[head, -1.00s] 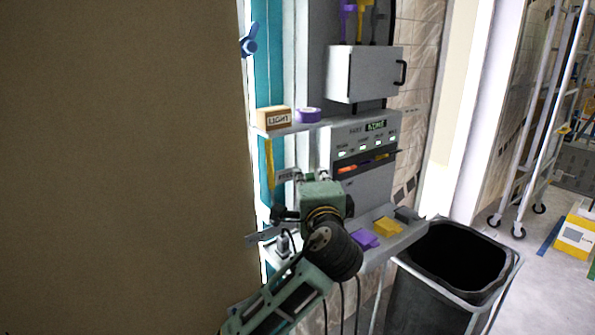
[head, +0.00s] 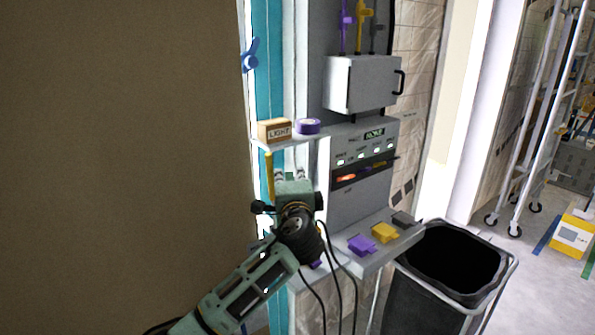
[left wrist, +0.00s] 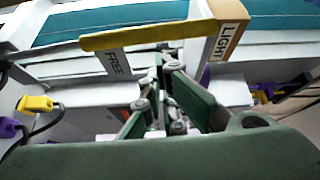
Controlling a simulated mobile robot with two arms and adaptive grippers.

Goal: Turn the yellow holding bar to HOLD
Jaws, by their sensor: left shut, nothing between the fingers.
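The yellow holding bar (head: 269,176) hangs upright below the shelf in the head view, its lower part behind my arm. In the left wrist view the yellow bar (left wrist: 145,36) lies across the picture, beside a label reading FREE (left wrist: 115,63). My left gripper (head: 291,177) is just right of the bar in the head view. Its fingers (left wrist: 168,60) are shut and empty in the left wrist view, close to the bar; I cannot tell whether they touch it. No HOLD label is readable. My right gripper is not in view.
A box marked LIGHT (head: 274,130) and a purple roll (head: 307,126) sit on the shelf above. A grey panel (head: 362,190) stands right of my gripper. Purple (head: 361,244) and yellow (head: 384,232) pieces lie on the lower ledge. A black bin (head: 455,265) stands at right.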

